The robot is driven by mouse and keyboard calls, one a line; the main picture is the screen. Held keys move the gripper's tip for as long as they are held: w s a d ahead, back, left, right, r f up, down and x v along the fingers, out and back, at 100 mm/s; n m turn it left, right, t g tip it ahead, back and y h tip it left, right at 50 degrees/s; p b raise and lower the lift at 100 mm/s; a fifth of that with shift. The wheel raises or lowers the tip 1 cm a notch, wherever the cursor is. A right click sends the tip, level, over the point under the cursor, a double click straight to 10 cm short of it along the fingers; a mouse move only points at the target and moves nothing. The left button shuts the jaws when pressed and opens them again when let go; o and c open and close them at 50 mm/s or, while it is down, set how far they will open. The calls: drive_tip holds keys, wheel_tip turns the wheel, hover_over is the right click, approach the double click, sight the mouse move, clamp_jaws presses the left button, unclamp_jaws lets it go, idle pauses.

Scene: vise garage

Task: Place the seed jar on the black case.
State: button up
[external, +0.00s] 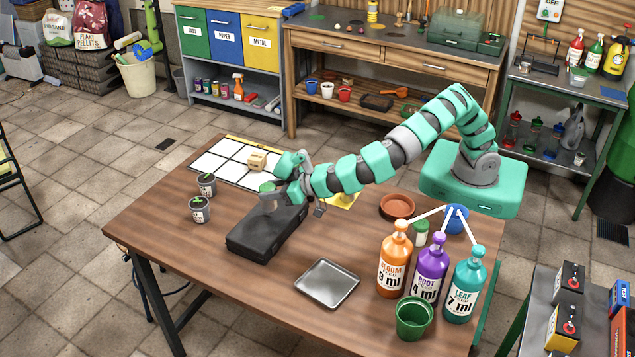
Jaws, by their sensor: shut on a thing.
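The seed jar (268,202), a small clear jar with a green top, is in my gripper (278,188), which is shut on it. The jar looks upright, over the far end of the black case (255,240). The fingers partly cover it. I cannot tell whether its base touches the case. The black case lies flat and closed on the brown table, and the rest of its top is bare.
Two grey pots with seedlings (207,185) stand left of the case. A metal tray (327,283), bottles (393,265) and a green cup (413,318) stand to the right. The front-left table is clear.

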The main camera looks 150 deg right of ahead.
drive_tip(key=shift+w+d, duration=0.2)
drive_tip(key=shift+w, duration=0.05)
drive_tip(key=shift+f+b, duration=0.3)
drive_tip(key=shift+f, duration=1.45)
drive_tip(key=o, duration=1)
drive_tip(key=shift+c, duration=0.2)
drive_tip(key=shift+r, duration=0.1)
drive_tip(key=shift+a, duration=0.2)
drive_tip(key=v, duration=1.1)
drive_tip(key=shift+s+a+p, duration=0.15)
drive_tip(key=shift+a+p, duration=0.1)
drive_tip(key=shift+p, duration=0.15)
